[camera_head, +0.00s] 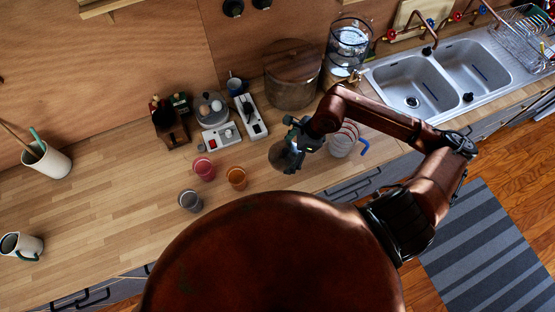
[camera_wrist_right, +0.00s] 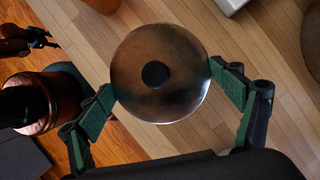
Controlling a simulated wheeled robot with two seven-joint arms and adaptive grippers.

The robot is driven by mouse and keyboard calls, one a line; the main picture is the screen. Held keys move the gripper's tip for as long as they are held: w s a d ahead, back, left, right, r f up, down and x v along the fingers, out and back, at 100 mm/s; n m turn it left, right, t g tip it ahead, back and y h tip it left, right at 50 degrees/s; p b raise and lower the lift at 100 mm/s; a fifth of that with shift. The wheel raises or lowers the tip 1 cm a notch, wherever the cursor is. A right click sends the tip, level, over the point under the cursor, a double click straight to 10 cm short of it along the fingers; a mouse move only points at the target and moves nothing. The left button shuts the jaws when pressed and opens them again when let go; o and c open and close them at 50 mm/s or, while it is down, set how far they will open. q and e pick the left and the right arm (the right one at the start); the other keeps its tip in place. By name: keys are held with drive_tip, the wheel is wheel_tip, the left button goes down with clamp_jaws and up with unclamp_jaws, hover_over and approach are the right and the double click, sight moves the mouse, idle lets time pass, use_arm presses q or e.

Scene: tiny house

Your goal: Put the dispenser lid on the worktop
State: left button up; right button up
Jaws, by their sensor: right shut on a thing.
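The dispenser lid (camera_wrist_right: 180,85) is a round, brownish, shiny disc with a black knob in its middle. My right gripper (camera_wrist_right: 160,80) is shut on it, with one finger at each side of the rim. In the head view the lid (camera_head: 281,156) hangs tilted from my right gripper (camera_head: 292,146), above the front part of the wooden worktop (camera_head: 110,190). I cannot tell its exact height. A clear dispenser (camera_head: 348,46) with a tap stands at the back, left of the sink. My left gripper seems to show small at the wrist view's left edge (camera_wrist_right: 40,38); its jaws are unclear.
An orange cup (camera_head: 236,178), a red cup (camera_head: 204,168) and a grey cup (camera_head: 190,201) stand left of the lid. A large lidded jar (camera_head: 292,75) and a white power strip (camera_head: 251,117) are behind. A clear jug (camera_head: 343,141) is right. The left worktop is mostly bare.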

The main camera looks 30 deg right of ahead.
sight(277, 158)
drive_tip(key=w+a+f, duration=0.1)
drive_tip(key=f, duration=0.1)
drive_tip(key=w+a+f, duration=0.1)
drive_tip(key=a+f+p, duration=0.1)
drive_tip(key=f, duration=0.1)
drive_tip(key=shift+w+a+f, duration=0.2)
drive_tip(key=shift+w+f, duration=0.1)
drive_tip(key=shift+w, duration=0.1)
wheel_tip(277, 158, down, 3)
drive_tip(key=shift+d+r+p, duration=0.1)
drive_tip(key=shift+p, duration=0.4)
use_arm(q)
drive_tip(key=shift+s+r, duration=0.2)
drive_tip(key=shift+r, duration=0.35)
drive_tip(key=shift+s+r, duration=0.15)
drive_tip(key=shift+r, duration=0.35)
drive_tip(key=shift+f, duration=0.1)
use_arm(e)
drive_tip(key=o, duration=0.7)
drive_tip(key=shift+f, duration=0.25)
drive_tip(key=o, duration=0.4)
drive_tip(key=shift+r, duration=0.1)
